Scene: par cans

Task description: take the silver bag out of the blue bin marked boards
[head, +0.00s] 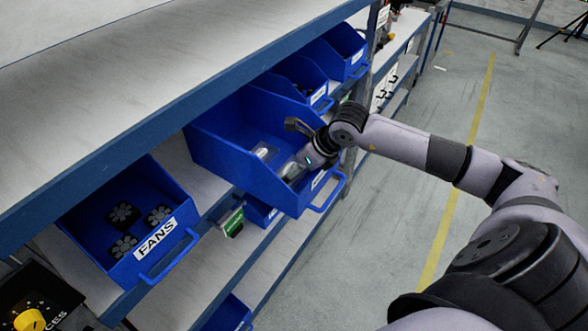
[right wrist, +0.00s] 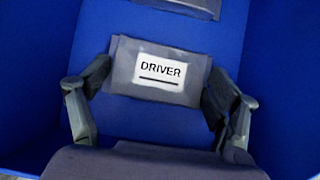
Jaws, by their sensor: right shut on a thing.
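The large blue bin (head: 235,150) sits on the middle shelf; its front label is mostly hidden behind my right arm, so I cannot read it. My right gripper (head: 303,157) reaches down into this bin. In the right wrist view the gripper (right wrist: 158,82) has its fingers on both sides of a silver-grey bag (right wrist: 118,78) with a white DRIVER label, and is shut on it. The bag is still within the bin's blue walls. A second silver-grey bag (right wrist: 190,8) shows at the top edge of that view, apart from the fingers. My left gripper is out of view.
A blue FANS bin (head: 110,265) with several black fans stands at the lower left. More blue bins (head: 340,50) stand further along the shelf. The upper shelf edge (head: 150,125) runs close above the bins. The floor (head: 400,240) to the right is open.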

